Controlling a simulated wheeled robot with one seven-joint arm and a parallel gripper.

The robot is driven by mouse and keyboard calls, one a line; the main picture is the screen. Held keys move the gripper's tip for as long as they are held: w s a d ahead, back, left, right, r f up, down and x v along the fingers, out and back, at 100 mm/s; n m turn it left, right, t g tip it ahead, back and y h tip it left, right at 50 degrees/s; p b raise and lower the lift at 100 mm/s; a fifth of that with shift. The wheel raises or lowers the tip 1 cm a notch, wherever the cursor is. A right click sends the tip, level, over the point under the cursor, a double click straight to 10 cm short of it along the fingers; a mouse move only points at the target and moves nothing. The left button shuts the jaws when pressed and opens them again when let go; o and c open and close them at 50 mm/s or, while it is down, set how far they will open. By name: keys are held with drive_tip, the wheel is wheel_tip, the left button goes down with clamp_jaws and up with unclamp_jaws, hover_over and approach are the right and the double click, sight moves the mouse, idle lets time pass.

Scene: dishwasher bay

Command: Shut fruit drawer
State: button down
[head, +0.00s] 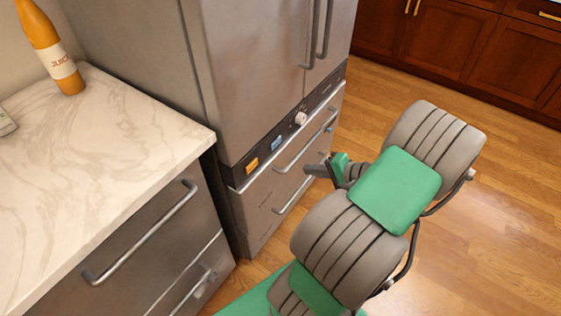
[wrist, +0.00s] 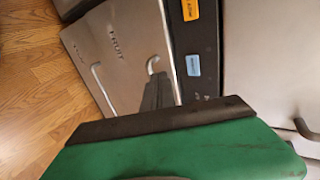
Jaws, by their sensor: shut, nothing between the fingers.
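The fruit drawer is in the lower part of the steel fridge. In the wrist view its front (wrist: 125,40) carries the word FRUIT and a curved bar handle (wrist: 153,65). In the head view I see steel drawer fronts (head: 262,205) under the dark control strip, with a light upper edge that seems to stand slightly proud; how far the drawer is out is hard to tell. My gripper (head: 313,170) is shut and empty, close in front of these drawers at handle height. Its dark finger (wrist: 160,120) also shows in the wrist view. Contact with the drawer cannot be made out.
The dark control strip (head: 270,143) has a knob (head: 300,118) and coloured labels. Left of the fridge, a marble counter (head: 110,150) holds an orange juice bottle (head: 52,50). A cabinet handle (head: 140,235) juts out below the counter. The wooden floor (head: 500,170) is open to the right.

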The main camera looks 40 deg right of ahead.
drive_tip(key=b, duration=0.1)
approach(273, 162)
drive_tip(key=w+f, duration=0.1)
drive_tip(key=w+a+f, duration=0.1)
drive_tip(key=f, duration=0.1)
drive_tip(key=shift+f, duration=0.1)
drive_tip(key=shift+w+a, duration=0.2)
drive_tip(key=shift+w, duration=0.4)
drive_tip(key=shift+w+a, duration=0.2)
drive_tip(key=shift+w, duration=0.35)
drive_tip(key=shift+w+a, duration=0.1)
drive_tip(key=shift+w, duration=0.35)
